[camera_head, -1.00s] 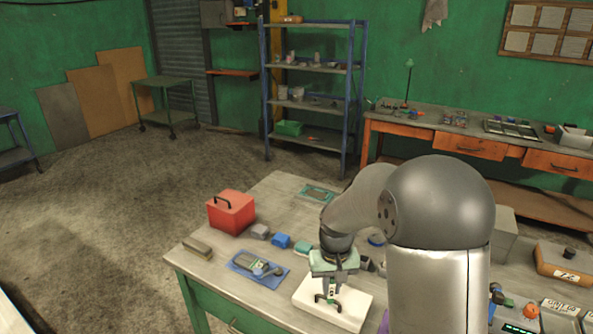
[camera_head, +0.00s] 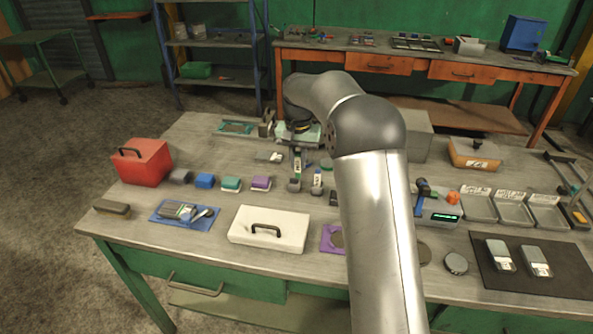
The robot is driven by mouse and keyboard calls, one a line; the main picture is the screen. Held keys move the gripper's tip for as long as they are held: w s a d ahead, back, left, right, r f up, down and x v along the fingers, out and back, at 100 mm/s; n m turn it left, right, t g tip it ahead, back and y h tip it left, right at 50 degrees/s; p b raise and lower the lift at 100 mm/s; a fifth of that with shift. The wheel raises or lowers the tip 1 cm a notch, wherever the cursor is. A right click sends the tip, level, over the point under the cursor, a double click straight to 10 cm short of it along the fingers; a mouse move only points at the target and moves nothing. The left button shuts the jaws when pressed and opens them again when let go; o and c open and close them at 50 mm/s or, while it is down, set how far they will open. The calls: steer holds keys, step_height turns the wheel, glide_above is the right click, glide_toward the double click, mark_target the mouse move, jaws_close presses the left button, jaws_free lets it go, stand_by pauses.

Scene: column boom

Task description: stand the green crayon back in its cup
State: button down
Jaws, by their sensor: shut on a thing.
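My gripper (camera_head: 297,157) points down at the back middle of the workbench, its fingers shut on a small, narrow thing. This looks like the green crayon (camera_head: 297,168), mostly hidden between the fingers. A small dark grey cup (camera_head: 294,186) stands directly below the fingers. I cannot tell whether the crayon's lower end is inside the cup or just above it. A second small cup (camera_head: 317,187) with a pale, blue-marked stick stands close on the right.
A white box (camera_head: 268,230) with a black handle lies in front, and a red box (camera_head: 144,162) stands far left. My arm hides part of the bench on the right.

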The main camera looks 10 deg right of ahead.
steer(key=w+f+p, duration=0.2)
steer(key=w+f, duration=0.4)
steer(key=shift+w+f, duration=0.1)
steer(key=shift+f, duration=1.7)
steer(key=shift+f, duration=0.1)
steer(key=shift+f, duration=0.15)
steer(key=c, duration=1.4)
jaws_free()
steer(key=shift+o, duration=0.2)
